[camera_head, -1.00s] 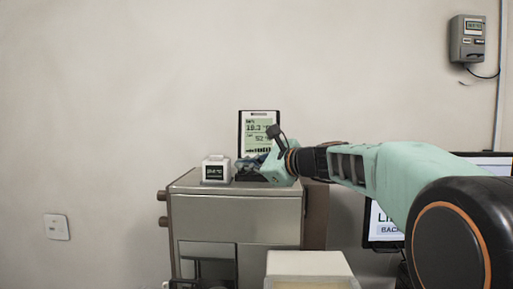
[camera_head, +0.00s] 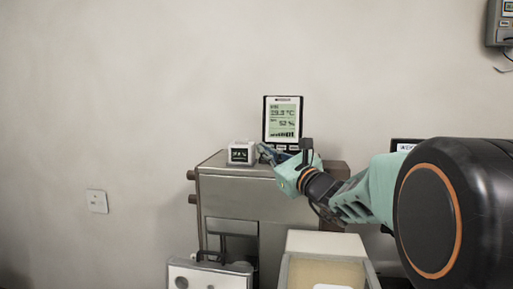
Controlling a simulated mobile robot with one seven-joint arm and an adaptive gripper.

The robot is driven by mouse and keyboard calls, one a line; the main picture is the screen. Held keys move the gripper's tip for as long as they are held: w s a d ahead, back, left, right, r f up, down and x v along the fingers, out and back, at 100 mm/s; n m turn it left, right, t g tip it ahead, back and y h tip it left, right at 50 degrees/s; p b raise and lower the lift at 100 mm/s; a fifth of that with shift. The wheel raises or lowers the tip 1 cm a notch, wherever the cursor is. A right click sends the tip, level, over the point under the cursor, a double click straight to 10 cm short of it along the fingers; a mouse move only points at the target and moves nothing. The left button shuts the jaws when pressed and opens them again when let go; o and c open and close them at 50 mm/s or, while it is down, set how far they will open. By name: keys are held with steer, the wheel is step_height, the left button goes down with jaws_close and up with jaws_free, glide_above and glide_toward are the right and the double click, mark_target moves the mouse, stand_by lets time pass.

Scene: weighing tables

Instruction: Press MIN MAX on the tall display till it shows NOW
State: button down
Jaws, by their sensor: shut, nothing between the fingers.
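The tall display (camera_head: 283,118) stands upright on top of a grey metal cabinet. Its screen shows a temperature line and a percent line in small text, with a row of buttons along its lower edge. Which label each button bears is too small to read. My gripper (camera_head: 264,152) is shut and empty, at the lower left of the tall display, between it and a small white cube display (camera_head: 241,153). Whether a fingertip touches either one I cannot tell. My wrist hides part of the display's lower right.
The grey metal cabinet (camera_head: 240,200) bears both displays. A light box (camera_head: 325,243) stands in front of it at the lower right. A wall device (camera_head: 501,22) hangs at the upper right, and a wall plate (camera_head: 97,201) is at the left. The wall above is clear.

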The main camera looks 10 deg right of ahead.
steer(key=shift+w, duration=0.1)
steer(key=w+p, duration=0.1)
steer(key=w, duration=0.1)
steer(key=w+d+p, duration=0.1)
steer(key=w, duration=0.1)
steer(key=w+d+f+p, duration=0.1)
steer(key=w, duration=0.2)
steer(key=shift+d+f, duration=0.1)
steer(key=shift+d, duration=0.1)
steer(key=shift+w+d, duration=0.2)
steer(key=shift+w, duration=0.4)
stand_by(1.1)
steer(key=shift+w+d+f, duration=0.1)
steer(key=shift+w, duration=0.3)
steer(key=shift+w+d+b, duration=0.15)
steer(key=shift+w+b, duration=0.2)
stand_by(0.5)
steer(key=shift+s+f, duration=0.1)
steer(key=shift+s+a+b, duration=0.25)
steer(key=shift+s+b, duration=0.4)
steer(key=shift+b, duration=0.05)
